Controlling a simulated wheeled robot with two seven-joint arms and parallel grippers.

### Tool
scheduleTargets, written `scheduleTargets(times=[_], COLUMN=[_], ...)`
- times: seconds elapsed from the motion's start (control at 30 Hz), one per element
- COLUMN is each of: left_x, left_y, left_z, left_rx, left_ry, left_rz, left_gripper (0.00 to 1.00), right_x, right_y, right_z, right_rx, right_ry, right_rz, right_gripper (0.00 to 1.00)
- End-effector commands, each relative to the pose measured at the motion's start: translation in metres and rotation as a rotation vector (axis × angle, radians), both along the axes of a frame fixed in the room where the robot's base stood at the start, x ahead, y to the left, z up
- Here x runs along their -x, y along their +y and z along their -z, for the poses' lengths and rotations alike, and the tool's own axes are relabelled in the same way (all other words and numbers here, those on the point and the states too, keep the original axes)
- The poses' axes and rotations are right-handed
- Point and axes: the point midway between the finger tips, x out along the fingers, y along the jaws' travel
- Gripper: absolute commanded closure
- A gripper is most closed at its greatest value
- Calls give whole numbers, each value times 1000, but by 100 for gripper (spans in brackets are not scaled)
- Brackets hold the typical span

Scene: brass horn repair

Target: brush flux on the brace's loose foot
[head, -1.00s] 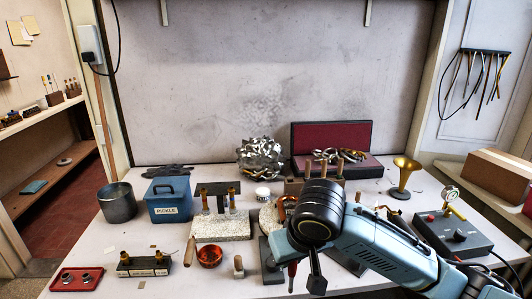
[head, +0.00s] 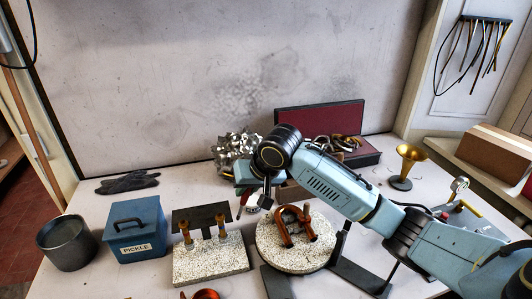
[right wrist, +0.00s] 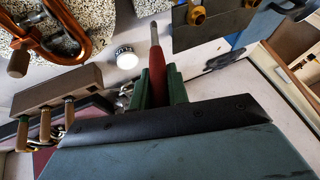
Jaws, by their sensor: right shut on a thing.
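My right gripper (right wrist: 157,88) is shut on a red-handled brush (right wrist: 157,62), whose pale metal end points away from the gripper. In the head view the red handle (head: 243,198) shows beneath the gripper (head: 247,182). A small white pot (right wrist: 126,58) stands close beside the brush's end in the right wrist view. A copper-coloured bent tube (head: 296,224) lies on a round speckled slab (head: 282,258), just right of the gripper. I cannot make out the brace's loose foot. My left gripper is not in view.
A rectangular speckled block (head: 210,265) with brass-topped posts and a dark plate stands left of the slab. A blue pickle box (head: 137,228) and grey pot (head: 67,243) are farther left. Wooden-handled tools in a rack (right wrist: 50,88) and a brass bell (head: 409,160) are nearby.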

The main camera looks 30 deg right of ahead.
Motion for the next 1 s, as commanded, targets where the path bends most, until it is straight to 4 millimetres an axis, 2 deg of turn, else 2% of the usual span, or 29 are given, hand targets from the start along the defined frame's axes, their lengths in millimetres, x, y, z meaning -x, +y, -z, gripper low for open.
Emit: scheduleTargets(times=[0.03, 0.1, 0.2, 0.3, 0.4, 0.5, 0.67, 1.0], left_x=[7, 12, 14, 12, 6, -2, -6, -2], left_y=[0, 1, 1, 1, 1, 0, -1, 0], left_z=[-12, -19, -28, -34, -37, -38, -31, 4], left_rx=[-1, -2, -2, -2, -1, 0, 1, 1], left_ry=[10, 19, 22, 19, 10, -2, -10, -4], left_rz=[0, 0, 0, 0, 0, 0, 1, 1], left_gripper=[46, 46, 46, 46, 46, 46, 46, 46], right_x=[-17, -40, -63, -78, -85, -88, -89, -89], right_y=[-15, -36, -65, -90, -106, -114, -116, -115], right_z=[-3, -3, 2, 6, 10, 13, 19, 48], right_rx=[-47, -106, -170, -212, -235, -243, -245, -243], right_ry=[-17, -57, -110, -155, -185, -199, -203, -202], right_rz=[45, 101, 178, 240, 279, 298, 302, 300], right_gripper=[100, 100, 100, 100, 100, 100, 100, 100])
